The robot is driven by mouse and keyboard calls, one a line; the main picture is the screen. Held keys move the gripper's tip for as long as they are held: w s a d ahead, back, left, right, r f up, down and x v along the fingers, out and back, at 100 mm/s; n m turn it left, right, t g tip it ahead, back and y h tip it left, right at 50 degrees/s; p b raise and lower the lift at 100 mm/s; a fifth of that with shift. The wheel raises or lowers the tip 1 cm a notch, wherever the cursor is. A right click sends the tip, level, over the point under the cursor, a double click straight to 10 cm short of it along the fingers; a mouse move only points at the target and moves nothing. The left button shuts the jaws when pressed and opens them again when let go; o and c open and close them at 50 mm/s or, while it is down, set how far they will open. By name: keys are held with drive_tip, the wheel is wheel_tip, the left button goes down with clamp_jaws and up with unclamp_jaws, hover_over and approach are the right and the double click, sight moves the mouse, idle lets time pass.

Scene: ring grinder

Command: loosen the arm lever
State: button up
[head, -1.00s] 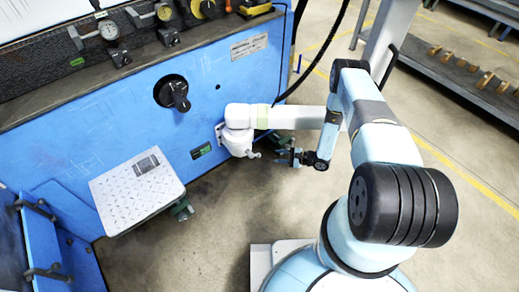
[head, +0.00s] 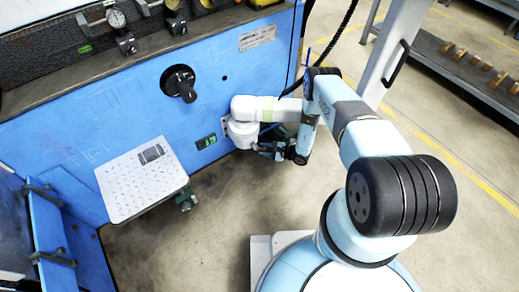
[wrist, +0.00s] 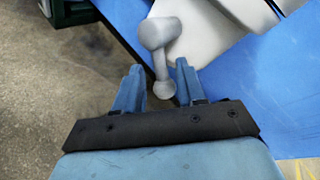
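The arm lever (wrist: 162,55) is a small grey lever with a rounded hub and a thinner stem ending in a knob. It sits at the underside of the white jointed arm (head: 264,108) on the blue machine. My gripper (wrist: 159,68) is open, with one blue finger on each side of the lever's knob end in the wrist view. I see a gap at the left finger; whether the right finger touches the knob is unclear. In the head view my gripper (head: 268,150) is just below the white arm's elbow, and the lever is hidden there.
The blue machine front (head: 110,110) has a black rotary knob (head: 180,83) and a white patterned plate (head: 140,182) sticking out at left. A grey post (head: 388,50) and a black cable (head: 350,25) are at right. The floor in front is clear.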

drive_tip(key=shift+x, duration=1.1)
drive_tip(key=shift+c, duration=0.2)
clamp_jaws()
